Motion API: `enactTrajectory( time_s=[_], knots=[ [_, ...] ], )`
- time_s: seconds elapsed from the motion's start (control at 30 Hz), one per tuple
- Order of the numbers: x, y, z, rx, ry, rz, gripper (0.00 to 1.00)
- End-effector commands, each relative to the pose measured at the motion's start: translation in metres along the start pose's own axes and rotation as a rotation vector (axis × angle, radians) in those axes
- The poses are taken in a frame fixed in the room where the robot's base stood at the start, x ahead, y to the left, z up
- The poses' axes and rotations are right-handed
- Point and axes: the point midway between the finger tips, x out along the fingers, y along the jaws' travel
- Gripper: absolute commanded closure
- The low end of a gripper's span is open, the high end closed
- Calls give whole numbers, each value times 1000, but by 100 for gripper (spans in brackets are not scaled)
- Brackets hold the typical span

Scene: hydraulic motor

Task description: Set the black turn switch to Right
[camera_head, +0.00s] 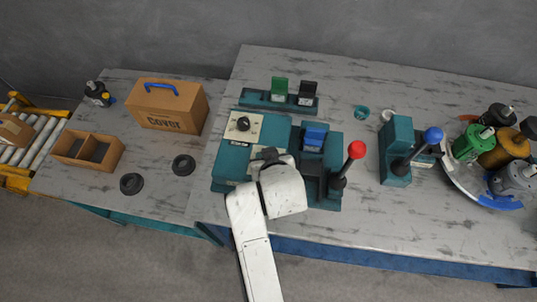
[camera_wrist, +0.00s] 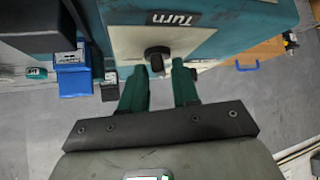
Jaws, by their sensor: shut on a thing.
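The black turn switch (camera_head: 243,123) is a small knob on a cream plate at the far left of the teal control unit (camera_head: 230,158). In the wrist view, the switch (camera_wrist: 157,57) is next to the "Turn" label, with its short grip pointing toward my fingers. A gap shows between the fingers below the knob. In the head view, my white arm comes from the front over the unit; the fingertips are hard to make out there.
A blue block (camera_head: 315,136) and a red-knobbed lever (camera_head: 355,150) stand right of the switch. Green (camera_head: 279,89) and black (camera_head: 307,93) blocks are behind. A cover box (camera_head: 168,105) is on the left table. A blue-knobbed lever (camera_head: 432,136) stands further right.

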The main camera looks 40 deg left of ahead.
Motion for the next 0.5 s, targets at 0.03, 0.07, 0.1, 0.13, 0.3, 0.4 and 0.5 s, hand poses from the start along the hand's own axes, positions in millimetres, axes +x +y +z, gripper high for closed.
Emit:
enactTrajectory(
  time_s=[0.03,0.07,0.1,0.13,0.3,0.4,0.5],
  knots=[
    [0,-1,0,28,0,33,100],
    [1,-1,0,48,1,53,100],
    [1,-2,0,76,1,80,100],
    [2,-2,1,94,1,100,100],
    [3,-4,1,210,1,214,100],
    [4,-5,0,278,2,281,100],
    [4,-6,1,346,2,349,100]
  ],
)
